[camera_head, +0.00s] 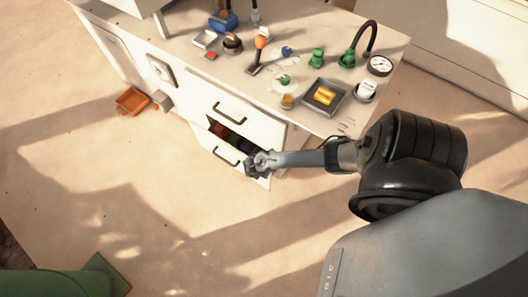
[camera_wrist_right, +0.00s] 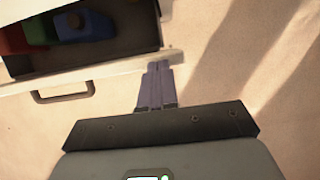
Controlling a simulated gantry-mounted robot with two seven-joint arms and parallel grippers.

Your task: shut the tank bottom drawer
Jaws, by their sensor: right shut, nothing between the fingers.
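The bottom drawer (camera_head: 238,169) of the white cabinet stands partly open below a closed drawer with a dark handle (camera_head: 230,112). Its front and handle (camera_wrist_right: 63,94) show in the right wrist view, with red, green and blue items inside (camera_wrist_right: 50,28). My right gripper (camera_head: 254,166) reaches in from the right to the outer right end of the drawer front. In the right wrist view its fingers (camera_wrist_right: 157,75) are together and empty, tips at the drawer front's right end; I cannot tell whether they touch it. My left gripper is not in view.
The worktop (camera_head: 190,70) above holds a tray with yellow pieces (camera_head: 324,97), green fittings (camera_head: 347,59), a gauge (camera_head: 380,65) and tools. An orange bin (camera_head: 131,101) stands on the floor left of the drawers. The floor in front is clear; a green object (camera_head: 60,284) is at bottom left.

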